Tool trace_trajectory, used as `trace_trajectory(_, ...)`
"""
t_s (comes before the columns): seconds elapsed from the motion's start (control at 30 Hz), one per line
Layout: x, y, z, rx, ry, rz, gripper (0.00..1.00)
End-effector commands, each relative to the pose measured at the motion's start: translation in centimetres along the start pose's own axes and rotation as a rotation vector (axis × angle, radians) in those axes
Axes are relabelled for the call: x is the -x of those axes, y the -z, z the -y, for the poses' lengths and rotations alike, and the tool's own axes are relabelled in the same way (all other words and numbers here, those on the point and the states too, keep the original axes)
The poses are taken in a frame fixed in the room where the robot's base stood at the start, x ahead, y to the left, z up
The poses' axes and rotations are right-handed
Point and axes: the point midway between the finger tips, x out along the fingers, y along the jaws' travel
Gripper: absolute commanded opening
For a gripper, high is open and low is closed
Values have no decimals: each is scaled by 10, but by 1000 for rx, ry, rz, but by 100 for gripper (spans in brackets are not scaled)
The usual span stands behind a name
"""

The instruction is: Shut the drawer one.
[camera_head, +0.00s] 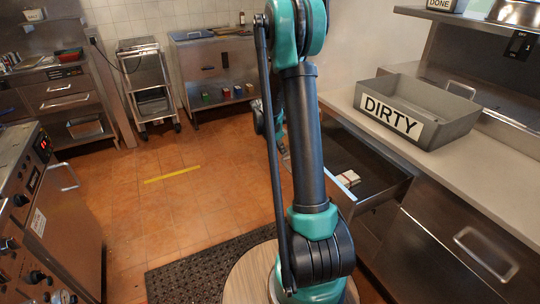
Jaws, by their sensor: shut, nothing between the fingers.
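An open drawer (382,184) sticks out from under the right-hand counter, with a dark interior. I take it for drawer one, but no number is readable. A small white and red item (348,178) shows in it. My upright arm hides the drawer's left part and much of its front. My gripper (284,152) shows only in part behind the arm, at the drawer's far left side. It is shut and looks empty. Whether it touches the drawer cannot be told.
A grey bin marked DIRTY (447,131) stands on the counter (480,165) above the drawer. A closed front with a handle (486,253) lies nearer. A dark mat (190,276) covers some floor. A steel control unit (60,215) stands at left.

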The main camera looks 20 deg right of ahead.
Motion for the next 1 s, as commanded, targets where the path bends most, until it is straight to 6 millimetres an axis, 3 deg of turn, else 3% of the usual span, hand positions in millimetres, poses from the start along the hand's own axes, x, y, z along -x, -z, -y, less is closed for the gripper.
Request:
trace_trajectory(0.1,-13,-34,1,-7,2,0,0)
trace_trajectory(0.5,-52,-130,0,-4,1,1,0)
trace_trajectory(0.8,-69,-173,0,-2,-1,0,0)
trace_trajectory(1.0,-74,-184,0,0,-1,0,0)
